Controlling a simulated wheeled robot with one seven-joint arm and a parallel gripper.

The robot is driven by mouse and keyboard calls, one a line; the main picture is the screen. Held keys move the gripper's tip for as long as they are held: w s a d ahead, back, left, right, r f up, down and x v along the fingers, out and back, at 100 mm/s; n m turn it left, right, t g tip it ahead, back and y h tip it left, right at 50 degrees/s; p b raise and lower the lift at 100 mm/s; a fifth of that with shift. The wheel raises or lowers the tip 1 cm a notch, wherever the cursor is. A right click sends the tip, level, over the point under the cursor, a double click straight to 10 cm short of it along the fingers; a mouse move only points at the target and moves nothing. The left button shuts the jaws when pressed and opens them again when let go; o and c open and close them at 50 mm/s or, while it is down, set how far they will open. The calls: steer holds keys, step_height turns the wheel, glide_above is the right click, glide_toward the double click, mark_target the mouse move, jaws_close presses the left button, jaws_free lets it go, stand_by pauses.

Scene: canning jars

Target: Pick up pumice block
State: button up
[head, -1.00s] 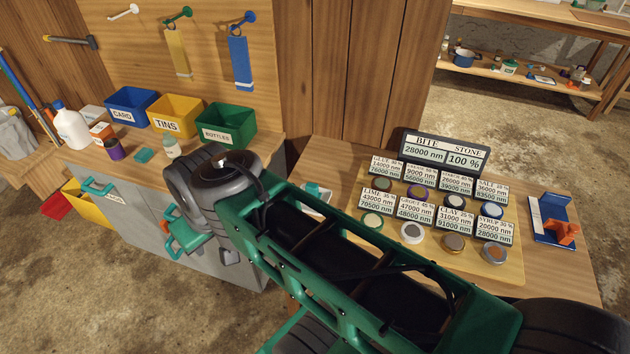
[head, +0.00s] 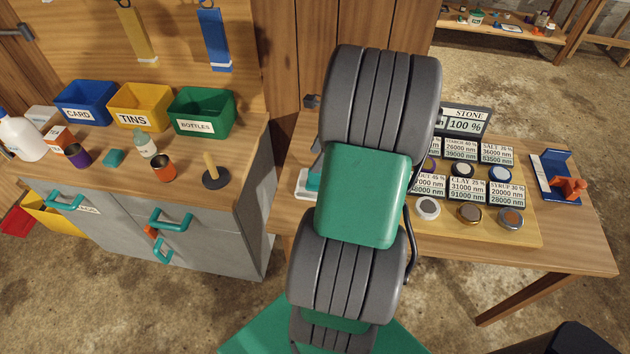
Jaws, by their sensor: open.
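I cannot make out a clear pumice block in the head view. A small flat teal block (head: 113,158) lies on the left counter, between a purple-banded jar (head: 77,155) and a pale green bottle (head: 145,144); I cannot tell what it is made of. My raised green and grey arm fills the middle of the view and hides part of the right table. My gripper is not visible, so its place relative to these things does not show.
Bins labelled CARD (head: 86,103), TINS (head: 140,107) and BOTTLES (head: 201,113) stand along the counter's back. The right table holds a board (head: 480,233) with labelled lids, and a blue stand (head: 553,177).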

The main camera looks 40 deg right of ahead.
steer(key=f, duration=0.3)
steer(key=f+m+p, duration=0.1)
steer(key=f, duration=0.1)
steer(key=w+f+m, duration=0.1)
steer(key=f, duration=0.2)
steer(key=shift+w+d+f, duration=0.1)
steer(key=shift+f, duration=0.2)
jaws_close()
